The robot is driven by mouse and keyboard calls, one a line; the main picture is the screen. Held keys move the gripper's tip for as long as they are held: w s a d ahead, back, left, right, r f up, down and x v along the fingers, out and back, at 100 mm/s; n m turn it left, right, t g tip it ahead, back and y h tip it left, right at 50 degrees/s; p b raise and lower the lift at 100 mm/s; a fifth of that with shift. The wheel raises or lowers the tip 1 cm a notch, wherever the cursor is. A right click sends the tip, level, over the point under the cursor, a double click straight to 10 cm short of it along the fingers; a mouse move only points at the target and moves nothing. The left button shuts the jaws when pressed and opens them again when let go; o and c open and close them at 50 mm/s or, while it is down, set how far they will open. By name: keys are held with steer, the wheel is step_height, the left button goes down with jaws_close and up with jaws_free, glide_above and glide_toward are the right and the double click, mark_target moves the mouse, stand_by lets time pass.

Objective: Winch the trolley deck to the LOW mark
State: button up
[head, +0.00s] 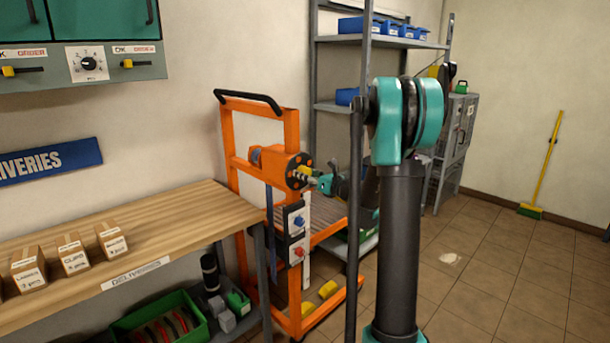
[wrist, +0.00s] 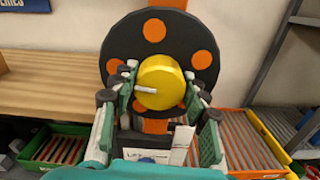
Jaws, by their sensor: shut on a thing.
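The orange trolley (head: 291,130) stands beside the wooden bench, with a black push bar on top. Its winch has a black disc with orange dots (head: 296,168), also in the wrist view (wrist: 121,47). A yellow winch knob (wrist: 160,82) sticks out of the disc. My gripper (head: 308,175) is shut on the yellow knob, its fingers on either side of it in the wrist view. The slatted trolley deck (head: 325,208) shows behind my arm, partly hidden. A white strip (head: 306,272) runs down the trolley; I cannot read a LOW mark on it.
Two switch boxes (head: 297,219) sit below the winch. The bench (head: 150,225) with several small boxes is at left; a green crate (head: 172,302) lies below. Shelving (head: 405,42) stands behind. The tiled floor (head: 500,270) is clear at right, with a broom (head: 552,155) against the wall.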

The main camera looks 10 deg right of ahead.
steer(key=shift+n, duration=0.4)
steer(key=n, duration=0.3)
steer(key=shift+n, duration=0.4)
steer(key=n, duration=0.5)
steer(key=shift+n, duration=0.3)
steer(key=n, duration=0.5)
steer(key=shift+s+a+f, duration=0.1)
steer(key=n, duration=0.4)
steer(key=shift+n, duration=0.4)
steer(key=n, duration=0.5)
steer(key=shift+f, duration=0.1)
steer(key=n, duration=0.9)
steer(key=shift+n, duration=0.3)
steer(key=n, duration=0.5)
